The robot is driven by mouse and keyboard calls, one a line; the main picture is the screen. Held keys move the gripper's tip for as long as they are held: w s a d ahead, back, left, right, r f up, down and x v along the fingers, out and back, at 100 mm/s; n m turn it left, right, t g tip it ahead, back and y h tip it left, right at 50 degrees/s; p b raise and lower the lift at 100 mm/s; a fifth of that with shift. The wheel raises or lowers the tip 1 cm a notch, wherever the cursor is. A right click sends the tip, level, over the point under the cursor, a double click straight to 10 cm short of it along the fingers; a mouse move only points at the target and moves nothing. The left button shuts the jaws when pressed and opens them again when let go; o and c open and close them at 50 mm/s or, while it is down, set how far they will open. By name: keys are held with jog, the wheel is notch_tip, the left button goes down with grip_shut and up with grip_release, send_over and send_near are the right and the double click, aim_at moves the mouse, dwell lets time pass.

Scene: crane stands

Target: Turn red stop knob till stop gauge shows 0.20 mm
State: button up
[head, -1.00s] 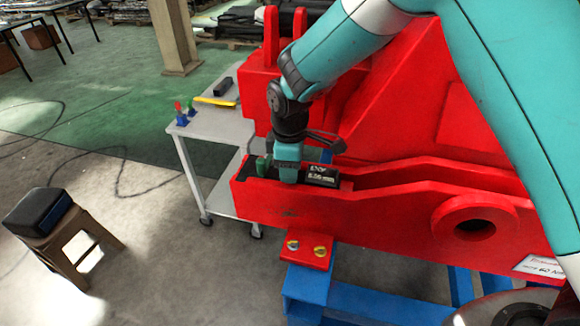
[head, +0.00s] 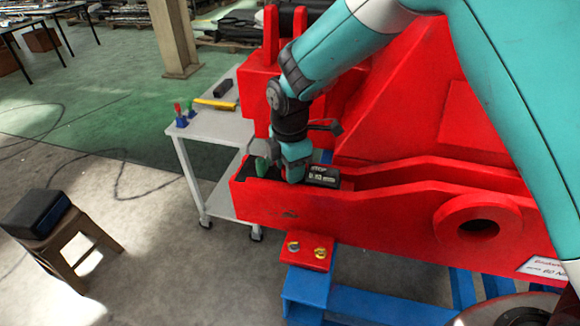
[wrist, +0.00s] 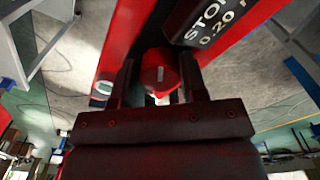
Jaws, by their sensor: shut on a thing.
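The red stop knob (wrist: 160,76) shows in the wrist view, with a pale mark on its face. My gripper (wrist: 157,68) has one finger on each side of the knob and is shut on it. The stop gauge (wrist: 222,22) is a dark box beside the knob; its white text reads STOP 0.20, with the end cut off by the frame. In the head view the gauge (head: 323,176) sits in the red crane part, its digits blurred. My gripper (head: 291,170) is just left of it, and the knob is hidden there.
A green piece (head: 261,167) stands just left of my gripper. The red side wall (head: 330,207) runs in front of it. A grey cart (head: 215,122) with small tools is behind left. A stool (head: 70,240) with a dark box stands at left, with open floor between.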

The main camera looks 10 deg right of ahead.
jog(key=shift+r, duration=0.1)
dwell(0.3)
jog(key=o, duration=0.9)
